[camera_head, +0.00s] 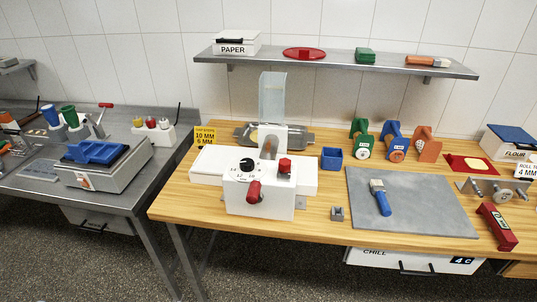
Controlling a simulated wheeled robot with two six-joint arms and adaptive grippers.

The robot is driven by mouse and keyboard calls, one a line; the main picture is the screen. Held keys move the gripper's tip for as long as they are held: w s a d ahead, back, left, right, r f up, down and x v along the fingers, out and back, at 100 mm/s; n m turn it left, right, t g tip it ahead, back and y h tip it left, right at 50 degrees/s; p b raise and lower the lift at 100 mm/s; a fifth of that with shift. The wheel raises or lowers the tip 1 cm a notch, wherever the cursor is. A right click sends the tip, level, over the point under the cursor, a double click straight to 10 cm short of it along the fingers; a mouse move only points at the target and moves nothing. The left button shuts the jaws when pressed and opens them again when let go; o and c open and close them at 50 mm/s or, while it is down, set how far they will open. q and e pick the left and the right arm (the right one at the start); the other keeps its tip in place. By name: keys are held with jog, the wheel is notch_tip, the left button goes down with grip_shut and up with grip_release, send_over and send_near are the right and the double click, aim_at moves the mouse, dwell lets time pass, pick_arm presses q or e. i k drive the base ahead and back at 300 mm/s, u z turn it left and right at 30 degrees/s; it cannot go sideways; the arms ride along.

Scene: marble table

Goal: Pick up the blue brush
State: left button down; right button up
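The blue brush (383,203) lies flat on a grey slab (430,209) on the wooden table, right of centre. Its blue handle points toward the front and its paler head points toward the back wall. Nothing covers it. Neither of my grippers shows in the head view, so their positions and states are hidden.
Left of the slab are a small metal block (338,214), a blue open box (332,158) and a white machine (260,193) with red knobs. A red tool (497,227) lies at the slab's right. Green, blue and orange holders (395,143) stand behind it. A shelf (340,67) hangs above.

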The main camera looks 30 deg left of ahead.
aim_at(378, 190)
jog(key=k, duration=0.4)
jog(key=z, duration=0.25)
jog(key=i, duration=1.35)
jog(key=u, duration=0.7)
